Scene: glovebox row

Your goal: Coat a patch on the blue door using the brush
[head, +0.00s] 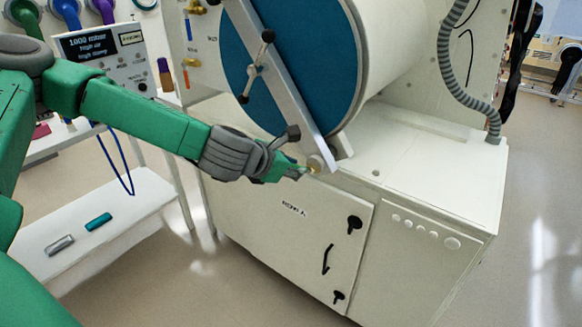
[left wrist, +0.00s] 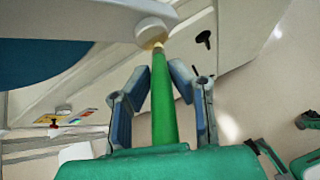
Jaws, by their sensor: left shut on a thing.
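The blue door (head: 290,65) is a large round disc on the white cylinder's end, crossed by a diagonal grey bar; part of it shows at the left of the left wrist view (left wrist: 40,62). My left gripper (head: 300,172) is at the bar's lower end, below the blue face. In the left wrist view the gripper (left wrist: 160,78) is shut on the brush (left wrist: 164,110). The brush has a green handle and a small pale tip, which points away from the gripper. The tip appears beside the round end of the bar; I cannot tell whether they touch.
The grey bar (head: 277,82) with black knobs stands out in front of the door. A white cabinet (head: 290,235) with black handles is below. A white cart shelf (head: 90,225) holds two small blocks at left. A ribbed hose (head: 446,65) hangs at right. Open floor lies at right.

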